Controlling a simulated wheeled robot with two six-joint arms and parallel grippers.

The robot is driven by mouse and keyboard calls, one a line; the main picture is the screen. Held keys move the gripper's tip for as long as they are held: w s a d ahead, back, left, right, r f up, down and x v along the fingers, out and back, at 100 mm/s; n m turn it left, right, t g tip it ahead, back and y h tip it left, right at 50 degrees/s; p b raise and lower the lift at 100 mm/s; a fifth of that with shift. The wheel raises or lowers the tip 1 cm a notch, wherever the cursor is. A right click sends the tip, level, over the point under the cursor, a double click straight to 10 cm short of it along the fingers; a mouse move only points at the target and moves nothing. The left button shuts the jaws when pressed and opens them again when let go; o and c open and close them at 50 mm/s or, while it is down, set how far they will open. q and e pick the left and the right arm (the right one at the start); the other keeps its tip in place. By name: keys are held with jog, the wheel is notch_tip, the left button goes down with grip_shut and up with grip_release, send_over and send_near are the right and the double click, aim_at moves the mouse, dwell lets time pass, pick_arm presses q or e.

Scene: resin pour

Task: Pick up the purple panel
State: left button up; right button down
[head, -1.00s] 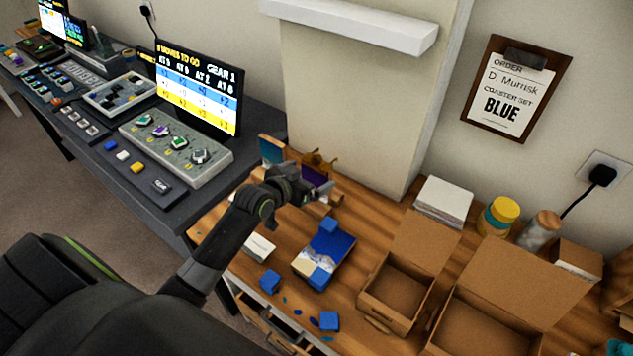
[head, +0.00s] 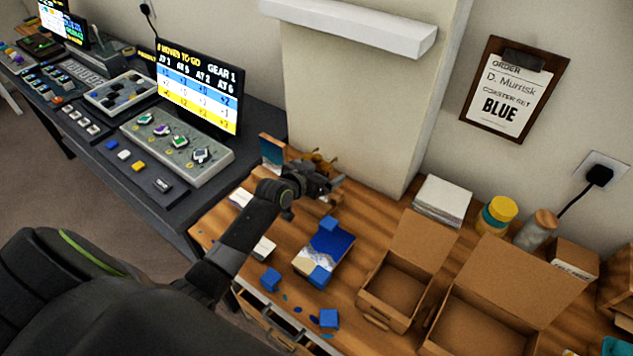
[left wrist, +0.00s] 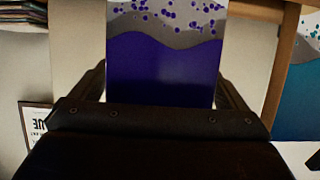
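The purple panel (left wrist: 163,70) fills the middle of the left wrist view, deep purple below with a grey wavy band and purple dots on white above. My left gripper (head: 333,178) is at the wooden rack (head: 268,137) at the back of the bench in the head view, where it hides the panel. In the left wrist view the left gripper's fingers (left wrist: 163,85) are wide apart, one at each side edge of the panel. I cannot make out firm contact. My right gripper is not in view.
A teal panel (left wrist: 300,100) stands close to the right of the purple one. A blue and white coaster piece (head: 325,250) with blue blocks lies in front of the rack. Open cardboard boxes (head: 397,285) stand to the right. A control desk (head: 180,200) adjoins on the left.

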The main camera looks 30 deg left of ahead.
pick_arm(q)
jog(key=c, duration=0.7)
jog(key=shift+c, duration=0.3)
jog(key=shift+r, duration=0.1)
